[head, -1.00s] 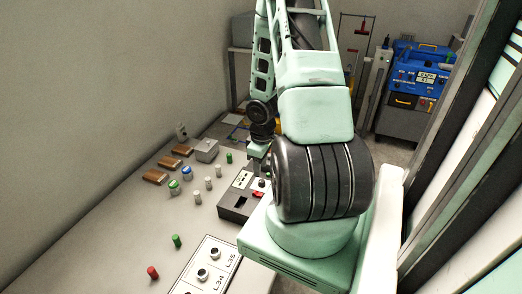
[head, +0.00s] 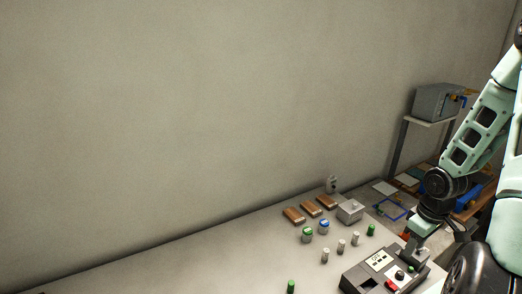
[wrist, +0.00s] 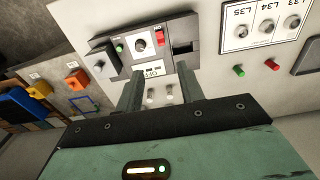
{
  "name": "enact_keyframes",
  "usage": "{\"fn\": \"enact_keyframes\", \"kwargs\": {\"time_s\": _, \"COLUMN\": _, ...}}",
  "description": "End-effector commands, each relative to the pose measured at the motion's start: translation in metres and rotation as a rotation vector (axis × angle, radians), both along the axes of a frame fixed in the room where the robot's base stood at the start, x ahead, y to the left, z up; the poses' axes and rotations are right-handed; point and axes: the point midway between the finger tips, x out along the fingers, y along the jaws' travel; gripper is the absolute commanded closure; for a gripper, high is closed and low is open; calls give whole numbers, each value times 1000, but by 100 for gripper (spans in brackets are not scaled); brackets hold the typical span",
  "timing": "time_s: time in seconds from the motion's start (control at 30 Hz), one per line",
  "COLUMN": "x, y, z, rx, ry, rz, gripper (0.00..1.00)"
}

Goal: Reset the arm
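My gripper (wrist: 160,88) shows in the wrist view with its two fingers apart and nothing seen between them. It is above a dark grey control box (wrist: 208,24) with a red switch, a green button and a white label. In the head view my gripper (head: 415,250) is at the lower right, pointing down by the same control box (head: 356,283). I cannot tell whether the fingers touch the box. My arm reaches in from the right edge, partly cut off by the frame.
Small grey and green pegs (head: 341,246), green- and blue-topped jars (head: 307,236), brown blocks (head: 293,215) and a grey box (head: 350,211) stand on the pale table (head: 200,270). A wall (head: 200,110) rises behind. The table's left part is clear.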

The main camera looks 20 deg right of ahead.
Motion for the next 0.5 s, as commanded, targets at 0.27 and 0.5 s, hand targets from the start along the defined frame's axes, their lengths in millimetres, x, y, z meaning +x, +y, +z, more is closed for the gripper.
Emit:
{"fn": "enact_keyframes", "kwargs": {"time_s": 0.27, "x": 34, "y": 35, "z": 14, "rx": -26, "ry": 12, "rz": 64, "gripper": 62}}
{"fn": "enact_keyframes", "kwargs": {"time_s": 0.5, "x": 82, "y": 137, "z": 46, "rx": -62, "ry": 24, "rz": 185, "gripper": 62}}
